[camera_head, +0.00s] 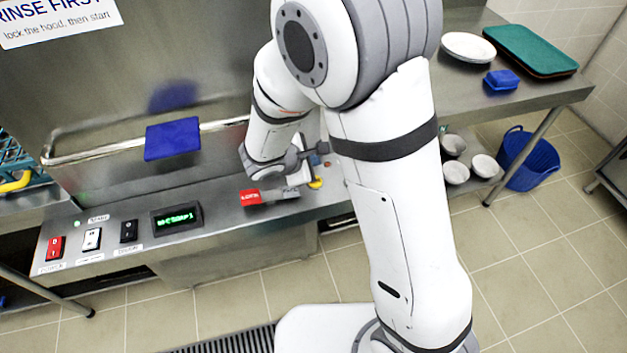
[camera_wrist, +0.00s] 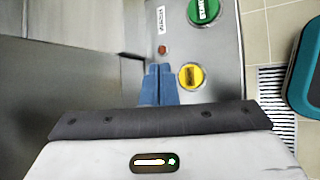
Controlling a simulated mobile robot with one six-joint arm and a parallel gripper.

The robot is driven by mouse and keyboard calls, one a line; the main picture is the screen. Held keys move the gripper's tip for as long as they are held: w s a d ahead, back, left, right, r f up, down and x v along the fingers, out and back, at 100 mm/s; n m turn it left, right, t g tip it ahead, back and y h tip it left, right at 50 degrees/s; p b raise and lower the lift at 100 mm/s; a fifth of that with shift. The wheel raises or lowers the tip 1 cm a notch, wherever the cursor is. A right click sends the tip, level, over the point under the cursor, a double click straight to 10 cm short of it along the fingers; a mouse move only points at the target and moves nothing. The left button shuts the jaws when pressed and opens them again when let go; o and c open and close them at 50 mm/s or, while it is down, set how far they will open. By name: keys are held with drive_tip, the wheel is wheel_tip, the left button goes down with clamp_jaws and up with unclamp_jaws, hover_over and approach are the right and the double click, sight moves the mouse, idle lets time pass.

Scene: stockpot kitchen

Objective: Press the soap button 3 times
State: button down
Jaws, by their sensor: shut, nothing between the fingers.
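In the wrist view a round yellow button (camera_wrist: 191,76) with a small label sits on the grey metal panel (camera_wrist: 218,62); I cannot read its label for certain. It also shows as a small yellow patch in the head view (camera_head: 316,184), partly covered by my wrist. My gripper (camera_wrist: 159,69) has its two blue fingers together with nothing between them. In the wrist view its tips show just left of the yellow button, apart from it in the picture. The height of the tips above the panel is hard to tell. In the head view the arm hides most of the gripper.
A green START button (camera_wrist: 204,10) and a small red-brown light (camera_wrist: 162,49) are near the yellow button. In the head view, several rocker switches (camera_head: 92,239) and a green-lit display (camera_head: 177,219) line the panel. A blue pad (camera_head: 172,139) hangs by the metal bar.

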idle(0.7)
drive_tip(key=s+d+r+m+g, duration=0.4)
drive_tip(key=s+d+r+m, duration=0.2)
drive_tip(key=d+r+m, duration=0.45)
drive_tip(key=s+d+r+m+y, duration=0.2)
drive_tip(key=s+m, duration=0.2)
drive_tip(key=s, duration=0.2)
drive_tip(key=s+d+r+m+y, duration=0.2)
drive_tip(key=s+r+m+y, duration=0.1)
drive_tip(key=s+m, duration=0.2)
drive_tip(key=shift+s+y, duration=0.3)
drive_tip(key=shift+s, duration=0.4)
